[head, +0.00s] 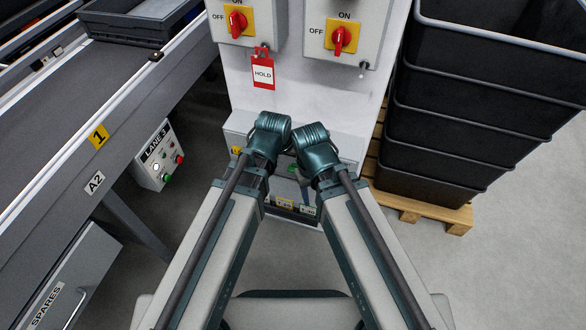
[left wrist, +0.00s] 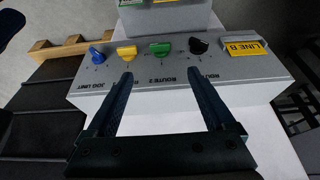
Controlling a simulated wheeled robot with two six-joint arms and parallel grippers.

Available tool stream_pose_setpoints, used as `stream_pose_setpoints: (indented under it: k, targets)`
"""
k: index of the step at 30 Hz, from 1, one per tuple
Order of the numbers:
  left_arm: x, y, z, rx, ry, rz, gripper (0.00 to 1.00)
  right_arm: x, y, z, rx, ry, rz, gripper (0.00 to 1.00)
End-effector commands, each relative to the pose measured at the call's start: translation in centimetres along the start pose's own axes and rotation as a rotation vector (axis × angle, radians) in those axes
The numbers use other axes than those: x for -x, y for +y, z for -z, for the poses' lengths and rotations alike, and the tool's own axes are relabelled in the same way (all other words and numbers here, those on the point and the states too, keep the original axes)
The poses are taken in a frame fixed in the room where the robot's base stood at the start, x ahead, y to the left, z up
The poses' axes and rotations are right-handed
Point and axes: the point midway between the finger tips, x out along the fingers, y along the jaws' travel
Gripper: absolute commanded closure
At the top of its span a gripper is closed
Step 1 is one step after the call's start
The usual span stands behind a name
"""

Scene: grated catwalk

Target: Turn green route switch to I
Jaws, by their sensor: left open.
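The green route switch (left wrist: 160,49) is a knob on a grey sloped panel (left wrist: 225,66) in the left wrist view, above a partly covered ROUTE label. My left gripper (left wrist: 160,86) is open and empty, its two fingers pointing at the panel. The green knob lies beyond the gap between the fingertips, apart from them. Which mark the knob points to is too small to read. In the head view a bit of green (head: 292,168) shows between my two wrists, which hide most of the panel. My right gripper is hidden behind its wrist there.
A blue knob (left wrist: 96,55) and yellow knob (left wrist: 126,54) sit left of the green one, a black knob (left wrist: 199,45) and yellow LINE B plate (left wrist: 245,46) right. Two red switches (head: 237,22) (head: 342,40) are above. Black crates (head: 465,110) stand right, a conveyor (head: 95,115) left.

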Motion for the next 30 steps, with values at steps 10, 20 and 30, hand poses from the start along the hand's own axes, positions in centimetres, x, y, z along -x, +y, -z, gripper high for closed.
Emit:
stream_pose_setpoints:
  k: [10,20,30]
  targets:
    - [-3.6,0.0,-0.2,0.001,-0.001,0.0,0.12,-3.4,-0.2,0.2,0.001,0.0,-0.005,0.5]
    - [-8.8,0.0,-0.2,0.001,-0.001,0.0,0.12,-8.1,-0.6,0.5,0.006,0.002,-0.009,0.5]
    - [-13.2,0.0,-0.2,0.001,-0.001,0.0,0.12,-12.2,-1.1,0.8,0.015,0.004,-0.004,0.5]
